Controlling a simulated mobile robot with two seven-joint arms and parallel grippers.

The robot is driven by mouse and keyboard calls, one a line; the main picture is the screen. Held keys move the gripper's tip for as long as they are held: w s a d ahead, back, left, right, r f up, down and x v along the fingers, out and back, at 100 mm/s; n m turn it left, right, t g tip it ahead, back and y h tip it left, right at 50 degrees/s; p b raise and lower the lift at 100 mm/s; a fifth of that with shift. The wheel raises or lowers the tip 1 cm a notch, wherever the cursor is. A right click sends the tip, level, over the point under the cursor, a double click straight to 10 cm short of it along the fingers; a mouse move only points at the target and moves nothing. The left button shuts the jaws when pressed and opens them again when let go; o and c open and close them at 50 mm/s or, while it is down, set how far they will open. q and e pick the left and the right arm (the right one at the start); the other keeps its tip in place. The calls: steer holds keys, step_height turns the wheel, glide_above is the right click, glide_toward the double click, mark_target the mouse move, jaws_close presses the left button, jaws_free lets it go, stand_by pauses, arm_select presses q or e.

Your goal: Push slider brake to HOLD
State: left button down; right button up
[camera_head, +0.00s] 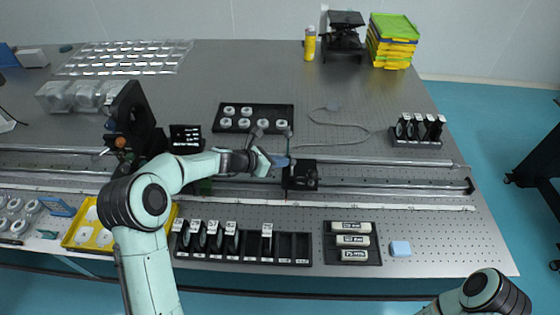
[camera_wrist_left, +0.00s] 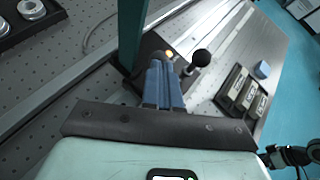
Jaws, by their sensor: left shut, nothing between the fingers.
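The slider (camera_head: 301,176) is a black block on the long metal rail, right of the table's middle. In the left wrist view a brake lever with a round black ball knob (camera_wrist_left: 202,58) stands on it, beside a small orange light (camera_wrist_left: 169,53). My left gripper (camera_head: 284,162) is shut and empty, with its blue fingers at the slider's left side. In the left wrist view the shut fingertips (camera_wrist_left: 165,66) lie just left of the knob. I cannot tell whether they touch the lever. No HOLD marking is readable. My right gripper is not in view.
The rail (camera_head: 390,186) runs right to an end stop. A black tray of white rings (camera_head: 253,117) lies behind the gripper. A rack of black-framed optics (camera_head: 290,246) and a tray of labelled white blocks (camera_head: 352,257) stand in front.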

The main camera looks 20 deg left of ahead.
arm_select(q)
steer(key=shift+s+d+r, duration=0.1)
steer(key=shift+s+r, duration=0.1)
steer(key=shift+s, duration=0.1)
steer(key=shift+r, duration=0.2)
steer(key=shift+w+r+p, duration=0.1)
steer(key=shift+r+p, duration=0.35)
steer(key=shift+r, duration=0.05)
steer(key=shift+r, duration=0.1)
